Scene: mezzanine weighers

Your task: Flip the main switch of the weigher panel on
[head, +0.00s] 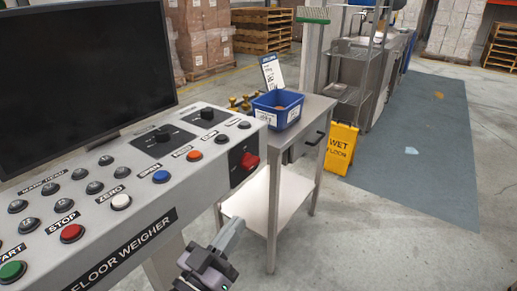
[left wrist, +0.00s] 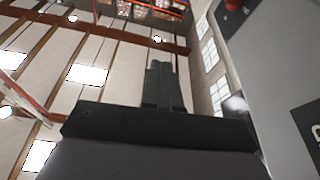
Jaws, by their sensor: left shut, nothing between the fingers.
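The weigher panel (head: 150,205) is a light grey console labelled "FLOOR WEIGHER", on the left of the head view. Its main switch appears to be the red handle (head: 249,161) on a black plate at the right end of the front face. I cannot tell its on or off position. My left gripper (head: 236,224) is below the switch, in front of the console and apart from it. It is shut and empty; its closed fingers (left wrist: 164,82) point up in the left wrist view. A red part (left wrist: 232,5), likely the switch, shows at that view's top right. My right gripper is not in view.
Several push buttons, including a red STOP button (head: 72,233), and black knobs cover the console top under a dark monitor (head: 80,72). A steel table (head: 312,107) with a blue bin (head: 277,109) stands behind. A yellow wet-floor sign (head: 341,148) stands right; the floor at lower right is clear.

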